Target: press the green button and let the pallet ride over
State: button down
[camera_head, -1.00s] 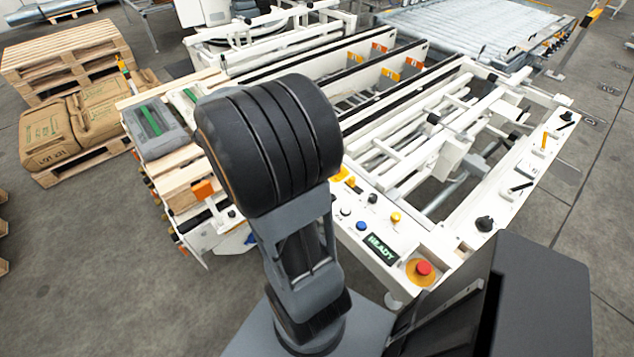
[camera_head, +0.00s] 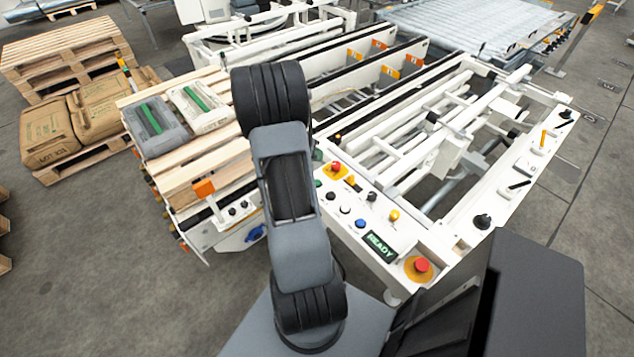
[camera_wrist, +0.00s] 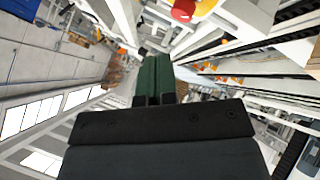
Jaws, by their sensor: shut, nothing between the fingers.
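The control panel (camera_head: 405,262) is a white frame face with a lit display (camera_head: 380,246) reading READY. A small green button (camera_head: 318,183) shows at the panel's left end, close beside my arm. The wooden pallet (camera_head: 205,165) lies on the left side of the machine, carrying a grey block (camera_head: 155,128) and a paler block (camera_head: 200,108), each with a green stripe. In the wrist view my gripper (camera_wrist: 155,62) has its dark green fingers together, empty. In the head view my arm hides the gripper. I cannot make out the green button in the wrist view.
Red stop buttons sit on the panel's near corner (camera_head: 423,265) and by my arm (camera_head: 334,168). A black knob (camera_head: 483,222) stands up on the right rail. White rails and rollers fill the machine's middle. Brown sacks (camera_head: 48,132) and stacked pallets stand at the left.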

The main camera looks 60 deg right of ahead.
notch_tip(320, 180, down, 8)
jog(key=b, duration=0.3)
jog(key=shift+r, duration=0.25)
jog(key=shift+f+b, duration=0.65)
jog(key=shift+b, duration=0.2)
